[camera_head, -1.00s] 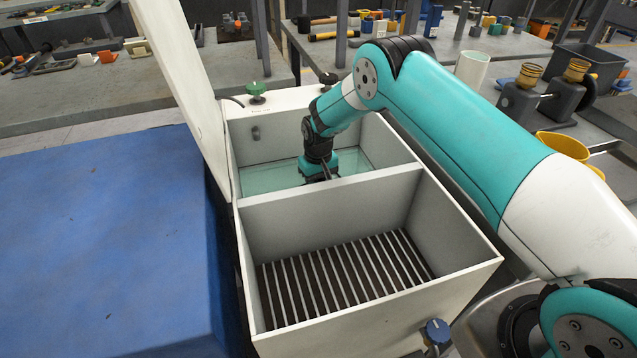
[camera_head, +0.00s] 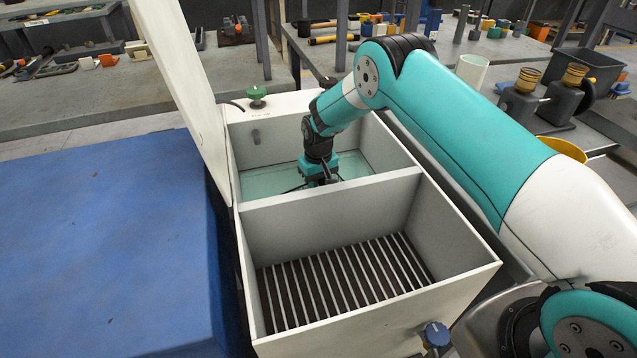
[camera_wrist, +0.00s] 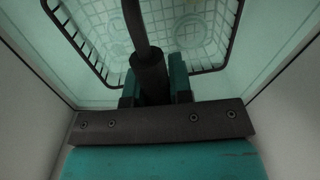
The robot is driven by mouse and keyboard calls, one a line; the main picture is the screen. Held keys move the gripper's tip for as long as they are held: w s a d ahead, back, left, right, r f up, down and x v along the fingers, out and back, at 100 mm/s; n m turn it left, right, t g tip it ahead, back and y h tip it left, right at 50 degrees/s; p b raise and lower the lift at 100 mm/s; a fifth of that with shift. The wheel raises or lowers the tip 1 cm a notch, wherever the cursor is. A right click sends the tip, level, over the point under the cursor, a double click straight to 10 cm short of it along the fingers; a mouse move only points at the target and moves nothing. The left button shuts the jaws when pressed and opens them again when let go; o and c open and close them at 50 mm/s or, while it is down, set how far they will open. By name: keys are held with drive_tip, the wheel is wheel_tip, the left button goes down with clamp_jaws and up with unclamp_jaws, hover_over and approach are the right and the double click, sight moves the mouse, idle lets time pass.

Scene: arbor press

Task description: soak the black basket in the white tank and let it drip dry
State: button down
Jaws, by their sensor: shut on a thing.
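The white tank (camera_head: 300,232) stands open in the head view, split by a divider into a back bay with clear greenish liquid (camera_head: 262,183) and a front bay. My gripper (camera_head: 321,178) is low inside the back bay. In the wrist view my gripper (camera_wrist: 155,88) is shut on the upright dark handle of the black basket (camera_wrist: 214,69). The basket hangs below it, its rim and mesh floor seen against the pale green liquid. In the head view the divider hides most of the basket. I cannot tell how deep it sits.
The front bay has a slatted rack (camera_head: 345,282) and is empty. The raised white lid (camera_head: 185,75) stands at the left, beside a blue block (camera_head: 100,235). A green knob (camera_head: 257,93) is on the back rim, a blue knob (camera_head: 437,333) at the front. Cluttered benches lie behind.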

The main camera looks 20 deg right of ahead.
drive_tip(key=shift+f+b, duration=0.35)
drive_tip(key=shift+b, duration=0.05)
drive_tip(key=shift+f+b, duration=0.3)
idle(0.6)
drive_tip(key=shift+r+p, duration=3.5)
drive_tip(key=shift+r, duration=2.6)
idle(0.6)
